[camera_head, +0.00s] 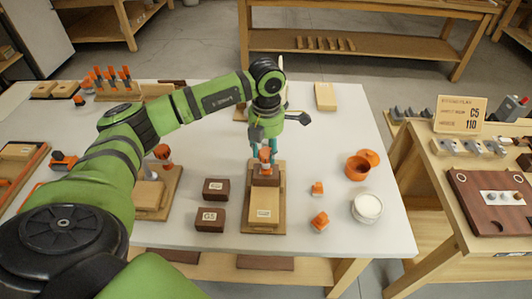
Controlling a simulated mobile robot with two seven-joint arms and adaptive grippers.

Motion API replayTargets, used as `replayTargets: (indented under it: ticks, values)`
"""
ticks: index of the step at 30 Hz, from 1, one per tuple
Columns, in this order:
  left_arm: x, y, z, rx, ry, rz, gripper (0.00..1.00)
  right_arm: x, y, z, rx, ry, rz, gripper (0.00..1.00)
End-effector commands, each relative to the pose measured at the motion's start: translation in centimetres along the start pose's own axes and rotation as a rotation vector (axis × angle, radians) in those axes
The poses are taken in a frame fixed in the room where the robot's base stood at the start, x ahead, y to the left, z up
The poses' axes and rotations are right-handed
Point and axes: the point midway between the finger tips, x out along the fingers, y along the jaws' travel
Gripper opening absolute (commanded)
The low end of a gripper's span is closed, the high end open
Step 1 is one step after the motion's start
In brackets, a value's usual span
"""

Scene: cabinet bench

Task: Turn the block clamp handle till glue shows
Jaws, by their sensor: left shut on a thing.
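The block clamp (266,175) stands on a light wooden board (248,213) in the middle of the white table. A labelled wood block (264,202) lies in front of it on the same board. The orange clamp handle (265,156) sits on top of the clamp. My left gripper (264,147) points down from above and is shut on the orange handle, with its teal fingers around it. The gripper hides part of the handle. I cannot make out any glue at the clamp's joint. My right gripper is not in view.
Two dark labelled blocks (211,219) lie left of the board. Small orange pieces (319,221), an orange pot (357,168) and a white-filled jar (367,207) stand to the right. Another clamp board (165,205) is at left. A side bench (440,180) adjoins at right.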

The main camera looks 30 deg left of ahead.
Motion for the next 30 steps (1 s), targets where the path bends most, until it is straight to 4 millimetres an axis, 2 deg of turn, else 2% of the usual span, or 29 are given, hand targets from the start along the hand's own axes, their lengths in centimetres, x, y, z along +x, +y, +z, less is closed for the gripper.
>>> replayTargets:
  ticks: [9, 24, 25, 26, 27, 30]
  values:
    - [-0.17, 0.08, 0.24, 0.122, -0.010, 0.004, 0.08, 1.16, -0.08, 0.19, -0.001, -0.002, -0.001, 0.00]
    - [-0.31, 0.05, 0.27, 0.144, -0.012, 0.003, 0.08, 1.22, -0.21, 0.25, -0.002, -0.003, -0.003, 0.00]
    - [-0.31, 0.06, 0.27, 0.143, -0.012, 0.003, 0.49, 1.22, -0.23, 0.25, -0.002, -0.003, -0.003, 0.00]
    - [-0.31, 0.05, 0.27, 0.143, -0.012, 0.003, 0.61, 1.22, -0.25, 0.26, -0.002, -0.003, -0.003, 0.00]
    - [-0.30, 0.05, 0.25, 0.143, -0.011, 0.003, 0.65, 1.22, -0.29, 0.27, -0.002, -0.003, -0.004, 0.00]
    - [-0.22, 0.02, 0.19, 0.143, -0.008, 0.002, 0.65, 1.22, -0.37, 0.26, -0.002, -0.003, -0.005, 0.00]
